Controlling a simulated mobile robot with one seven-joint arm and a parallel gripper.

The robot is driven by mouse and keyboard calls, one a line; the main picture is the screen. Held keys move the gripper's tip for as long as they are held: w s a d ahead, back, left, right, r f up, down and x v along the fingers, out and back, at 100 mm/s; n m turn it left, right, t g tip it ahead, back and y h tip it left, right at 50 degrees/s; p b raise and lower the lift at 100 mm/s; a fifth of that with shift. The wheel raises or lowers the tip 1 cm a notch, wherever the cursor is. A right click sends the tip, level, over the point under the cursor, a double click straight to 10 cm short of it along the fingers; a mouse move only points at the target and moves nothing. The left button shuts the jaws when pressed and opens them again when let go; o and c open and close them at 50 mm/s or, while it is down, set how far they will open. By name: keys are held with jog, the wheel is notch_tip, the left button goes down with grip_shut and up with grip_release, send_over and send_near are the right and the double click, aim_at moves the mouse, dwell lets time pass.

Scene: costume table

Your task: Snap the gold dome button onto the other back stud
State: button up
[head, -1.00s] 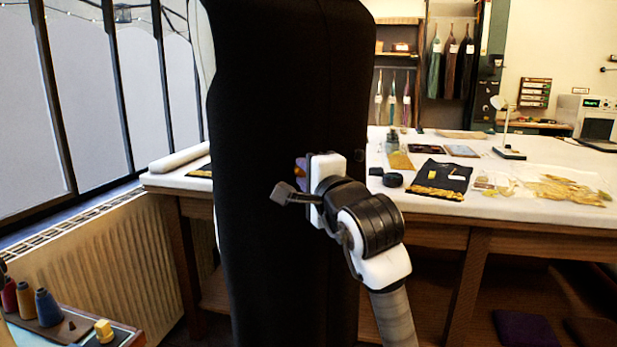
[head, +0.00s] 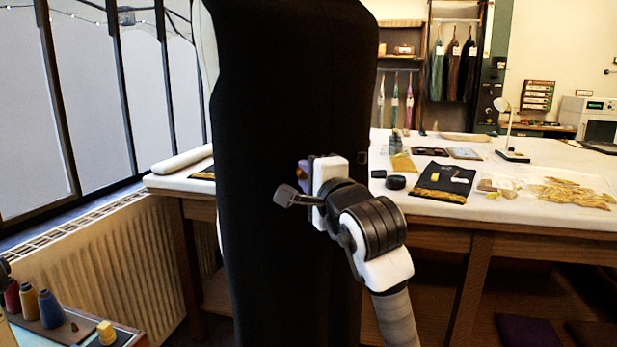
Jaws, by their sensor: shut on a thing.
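A tall black garment (head: 265,90) on a stand fills the middle of the head view. My gripper (head: 303,172) is in front of it at mid height, seen from behind, with its white body and dark wrist covering most of the fingers. A small gold spot, the gold dome button (head: 302,171), shows at the left edge of the gripper beside a purple part. The gripper is shut on it. I cannot tell whether the button touches the cloth. A small dark round spot, perhaps a stud (head: 362,157), shows at the garment's right edge. Any other stud is hidden or too dark to see.
A white-topped table (head: 560,212) stands behind, with a folded black and gold piece (head: 443,182), gold trim (head: 575,193) and a lamp (head: 510,130). Thread spools (head: 50,308) and a yellow block (head: 106,332) sit at lower left. A radiator (head: 100,260) stands left.

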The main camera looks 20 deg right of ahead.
jog(key=shift+w, duration=0.5)
dwell(0.3)
jog(key=o, duration=1.5)
jog(key=shift+s+d+b, duration=0.2)
jog(key=shift+s+b, duration=0.85)
jog(key=shift+s, duration=2.95)
